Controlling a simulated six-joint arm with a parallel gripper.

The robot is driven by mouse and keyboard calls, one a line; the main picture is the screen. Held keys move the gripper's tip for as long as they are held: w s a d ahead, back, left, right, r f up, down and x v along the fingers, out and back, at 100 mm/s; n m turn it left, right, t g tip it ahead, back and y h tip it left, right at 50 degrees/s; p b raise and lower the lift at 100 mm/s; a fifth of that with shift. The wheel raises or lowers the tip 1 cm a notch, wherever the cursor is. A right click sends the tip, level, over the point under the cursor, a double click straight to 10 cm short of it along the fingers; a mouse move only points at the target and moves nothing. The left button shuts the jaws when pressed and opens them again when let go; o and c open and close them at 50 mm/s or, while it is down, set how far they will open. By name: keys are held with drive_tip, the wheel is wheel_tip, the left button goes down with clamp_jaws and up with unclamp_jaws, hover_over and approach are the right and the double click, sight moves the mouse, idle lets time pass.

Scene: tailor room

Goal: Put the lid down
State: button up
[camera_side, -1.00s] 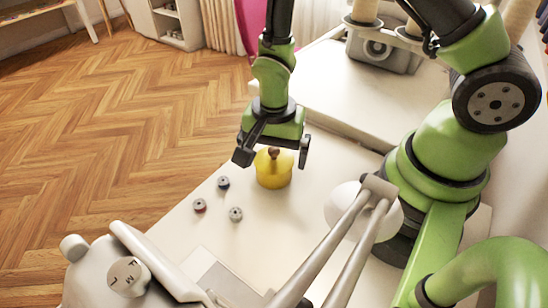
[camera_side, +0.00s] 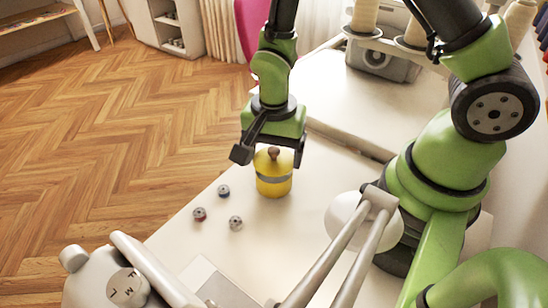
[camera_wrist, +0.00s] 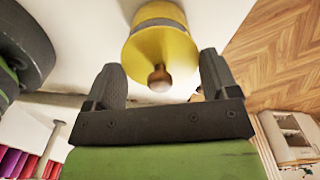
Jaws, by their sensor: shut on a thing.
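The yellow lid (camera_side: 265,163) with its brown knob (camera_side: 274,153) sits between the fingers of my gripper (camera_side: 270,154). My gripper is shut on the lid, with a finger on each side. In the wrist view the lid (camera_wrist: 150,50) and the knob (camera_wrist: 159,78) show between the two dark fingers (camera_wrist: 162,78). The yellow pot (camera_side: 273,188) stands upright on the white table under the lid. A grey band (camera_side: 273,179) shows between the lid and the pot's yellow body. I cannot tell whether the lid still touches the band.
A sewing machine (camera_side: 125,280) is at the front left. Bare table lies in front of the pot.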

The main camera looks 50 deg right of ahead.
sight(274, 148)
wheel_tip(274, 148, up, 7)
drive_tip(key=shift+w+f, duration=0.1)
drive_tip(key=w+d+f, duration=0.2)
drive_tip(key=w+d, duration=0.2)
drive_tip(key=d, duration=0.4)
drive_tip(key=f, duration=0.3)
drive_tip(key=d+f, duration=0.1)
drive_tip(key=f, duration=0.5)
drive_tip(key=shift+w+d+f, duration=0.2)
drive_tip(key=shift+w+f, duration=0.1)
drive_tip(key=shift+w, duration=0.05)
drive_tip(key=shift+f, duration=0.4)
drive_tip(key=o, duration=0.8)
drive_tip(key=shift+f, duration=0.15)
